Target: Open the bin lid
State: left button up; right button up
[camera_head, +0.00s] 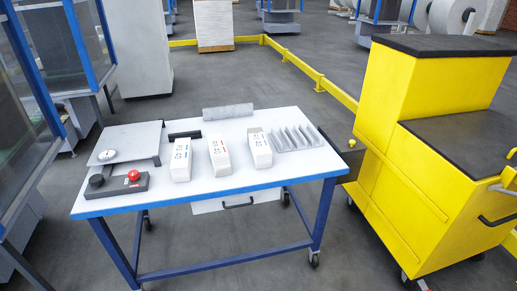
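No object in the head view is clearly recognisable as a bin with a lid. The nearest candidate is a yellow wheeled unit (395,188) at the right, with a raised block and a lower section. A dark flat panel (470,142) covers the lower section and lies flat; I cannot tell if it is a lid. Another dark panel (440,45) tops the raised block. A pale handle-like part shows at the right edge, cut off by the frame. Neither of my grippers can be made out in this view.
A white wheeled table (240,118) with blue legs carries a scale (128,145), a button box (117,184), several paper stacks and a grey slotted rack (295,138). Yellow rails (312,75) run behind. Bare floor lies in front.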

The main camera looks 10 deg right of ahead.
aim_at(480, 143)
jog(key=l+z, duration=0.1)
jog(key=z, duration=3.15)
jog(key=i+z, duration=0.2)
jog(key=i, duration=2.45)
jog(key=i+l+u, duration=0.1)
jog(key=i, duration=1.3)
jog(key=u, duration=0.45)
jog(key=i+u, duration=0.15)
jog(key=u, duration=0.3)
jog(key=l+u, duration=0.1)
jog(key=u, duration=0.35)
